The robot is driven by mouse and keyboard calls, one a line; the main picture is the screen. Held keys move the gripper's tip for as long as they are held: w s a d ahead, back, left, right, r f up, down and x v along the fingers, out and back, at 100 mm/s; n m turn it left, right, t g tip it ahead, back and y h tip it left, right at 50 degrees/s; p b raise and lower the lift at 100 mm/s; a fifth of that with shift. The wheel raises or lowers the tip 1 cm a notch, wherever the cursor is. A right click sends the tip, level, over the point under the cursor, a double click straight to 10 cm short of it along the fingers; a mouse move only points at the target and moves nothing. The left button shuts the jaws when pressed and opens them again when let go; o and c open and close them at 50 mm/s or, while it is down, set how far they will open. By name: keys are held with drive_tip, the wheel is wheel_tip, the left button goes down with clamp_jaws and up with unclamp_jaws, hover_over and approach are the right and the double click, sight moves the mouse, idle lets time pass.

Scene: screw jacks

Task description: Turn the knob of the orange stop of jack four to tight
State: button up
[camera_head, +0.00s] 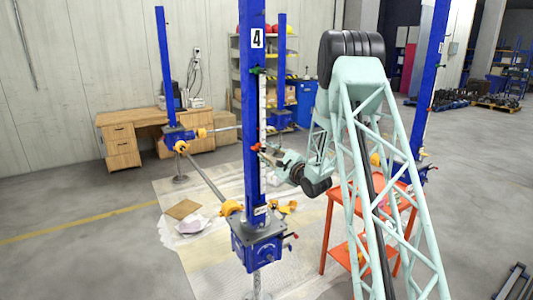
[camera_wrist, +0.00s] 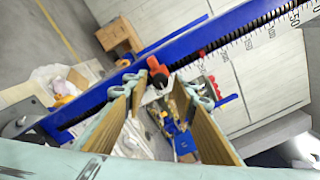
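Jack four is a blue column (camera_head: 251,110) with a white "4" label (camera_head: 257,38) near its top and a scale strip down its side. Its orange stop (camera_head: 256,147) sits partway up the column. In the wrist view, the orange stop (camera_wrist: 153,63) has a dark knob (camera_wrist: 160,79) facing my gripper. My gripper (camera_wrist: 162,88) is open, its two long fingers spread on either side of the knob. I cannot tell whether the knob is between the tips or just beyond them. In the head view, my gripper (camera_head: 268,155) is close beside the stop, its fingers hard to make out.
A green stop (camera_head: 258,70) sits higher on the column. A blue gearbox (camera_head: 256,247) is at its foot, with shafts leading to other jacks. An orange trolley (camera_head: 345,200) stands to the right, below my arm. A wooden desk (camera_head: 122,139) stands at the back left wall.

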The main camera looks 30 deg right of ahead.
drive_tip(key=shift+s, duration=0.1)
idle(0.3)
drive_tip(key=s, duration=0.8)
drive_tip(key=s+d, duration=0.1)
drive_tip(key=s, duration=0.2)
drive_tip(key=shift+s, duration=0.4)
idle(0.4)
